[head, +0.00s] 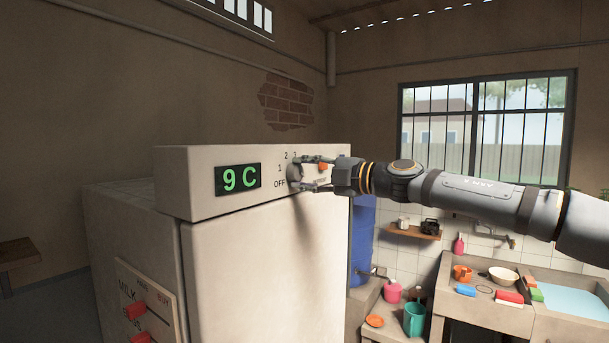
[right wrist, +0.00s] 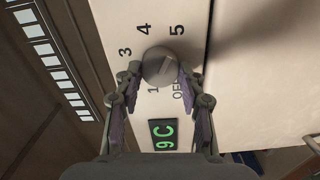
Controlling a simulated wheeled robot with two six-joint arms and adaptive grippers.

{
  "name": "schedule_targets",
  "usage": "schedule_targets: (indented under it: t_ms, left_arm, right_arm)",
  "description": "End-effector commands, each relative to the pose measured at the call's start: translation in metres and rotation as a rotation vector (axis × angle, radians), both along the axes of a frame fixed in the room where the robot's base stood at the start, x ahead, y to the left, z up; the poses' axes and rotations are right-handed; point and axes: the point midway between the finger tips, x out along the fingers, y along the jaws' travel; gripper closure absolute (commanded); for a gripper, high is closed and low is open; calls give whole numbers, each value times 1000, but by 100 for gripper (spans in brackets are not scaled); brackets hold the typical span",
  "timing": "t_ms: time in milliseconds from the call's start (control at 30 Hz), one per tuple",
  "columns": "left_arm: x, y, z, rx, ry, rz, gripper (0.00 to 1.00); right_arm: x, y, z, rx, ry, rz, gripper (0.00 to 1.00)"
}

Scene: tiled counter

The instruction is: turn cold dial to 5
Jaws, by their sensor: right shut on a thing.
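The cold dial (head: 293,173) is a round grey knob on the white control panel (head: 200,160) on top of a white cabinet. The numbers 3, 4 and 5 and the word OFF are printed around it. In the right wrist view the dial (right wrist: 161,64) sits between the two fingertips of my right gripper (right wrist: 159,72), which is shut on it. The right gripper (head: 300,174) also shows in the head view, reaching in from the right. I cannot tell for certain which mark the dial points to. A green display (head: 238,179) reads 9 C. My left gripper is not in view.
A red-orange button or light (head: 323,166) is on the panel right of the dial. A blue barrel (head: 363,235), a sink counter (head: 485,312) and a barred window (head: 490,125) stand beyond.

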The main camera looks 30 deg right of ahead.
Motion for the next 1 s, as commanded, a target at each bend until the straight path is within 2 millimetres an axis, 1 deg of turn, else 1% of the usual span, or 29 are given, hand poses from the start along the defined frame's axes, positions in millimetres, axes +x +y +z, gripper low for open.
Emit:
schedule_targets:
  t_ms: [500, 533, 667, 700, 1000]
  left_arm:
    - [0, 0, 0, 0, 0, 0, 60]
    - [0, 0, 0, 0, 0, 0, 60]
    - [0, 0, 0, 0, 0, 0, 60]
    - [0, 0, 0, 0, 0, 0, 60]
    - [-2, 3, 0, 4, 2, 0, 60]
  right_arm:
    - [0, -1, 1, 17, 6, -1, 92]
    - [0, -1, 1, 17, 6, -1, 56]
    - [0, 0, 0, 16, 6, -1, 39]
    - [0, 0, 0, 15, 5, 0, 38]
    - [0, 0, 2, 13, 7, -1, 38]
